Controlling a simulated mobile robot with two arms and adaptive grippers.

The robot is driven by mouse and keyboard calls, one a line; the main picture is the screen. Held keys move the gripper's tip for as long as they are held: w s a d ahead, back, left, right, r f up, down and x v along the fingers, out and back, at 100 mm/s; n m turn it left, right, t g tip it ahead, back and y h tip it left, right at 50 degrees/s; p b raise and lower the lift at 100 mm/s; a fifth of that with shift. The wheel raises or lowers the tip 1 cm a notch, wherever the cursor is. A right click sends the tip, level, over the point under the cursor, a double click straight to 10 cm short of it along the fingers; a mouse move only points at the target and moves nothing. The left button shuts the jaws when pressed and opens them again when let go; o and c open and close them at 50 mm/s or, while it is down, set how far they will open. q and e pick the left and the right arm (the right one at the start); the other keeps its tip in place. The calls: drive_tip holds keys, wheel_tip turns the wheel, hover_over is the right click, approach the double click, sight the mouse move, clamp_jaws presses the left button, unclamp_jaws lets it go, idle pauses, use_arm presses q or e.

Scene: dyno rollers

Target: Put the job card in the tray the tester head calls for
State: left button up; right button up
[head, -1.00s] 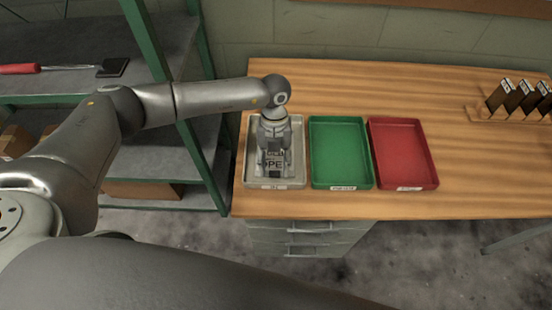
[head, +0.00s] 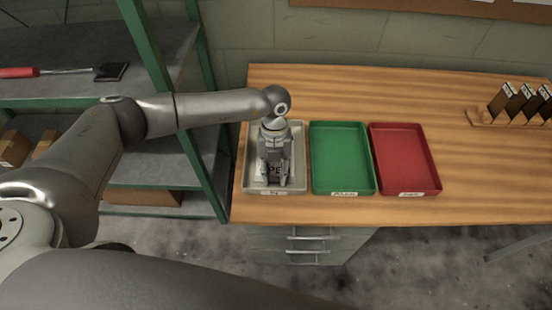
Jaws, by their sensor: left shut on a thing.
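My left gripper (head: 273,178) points down into the grey tray (head: 298,172), the leftmost of three trays on the wooden bench. It is shut on the job card (head: 275,169), a pale card with dark letters, mostly hidden by the fingers. The card is low inside the tray's outline; I cannot tell whether it touches the tray floor. The green tray (head: 341,157) and the red tray (head: 404,158) stand to the right, both empty. Their front labels are too small to read. The tester head is not seen. My right gripper is not in view.
A rack of dark upright pieces (head: 520,103) stands at the bench's right. A green-framed shelf (head: 150,60) is at the left, with a red-handled tool (head: 60,71) and cardboard boxes (head: 145,197). The bench (head: 400,90) behind the trays is clear.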

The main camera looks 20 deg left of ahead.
use_arm(q)
drive_tip(key=shift+s+d+r+p+v, duration=0.1)
drive_tip(key=shift+s+p+v, duration=0.2)
drive_tip(key=shift+p+v, duration=0.85)
drive_tip(key=shift+s+d+r+p+v, duration=0.1)
drive_tip(key=shift+s+p+v, duration=0.2)
drive_tip(key=shift+p+v, duration=0.8)
drive_tip(key=shift+s+d+p+v, duration=0.1)
drive_tip(key=shift+s+p+v, duration=0.15)
drive_tip(key=shift+p+v, duration=0.9)
drive_tip(key=shift+w+r+b, duration=0.1)
drive_tip(key=shift+r+b, duration=0.35)
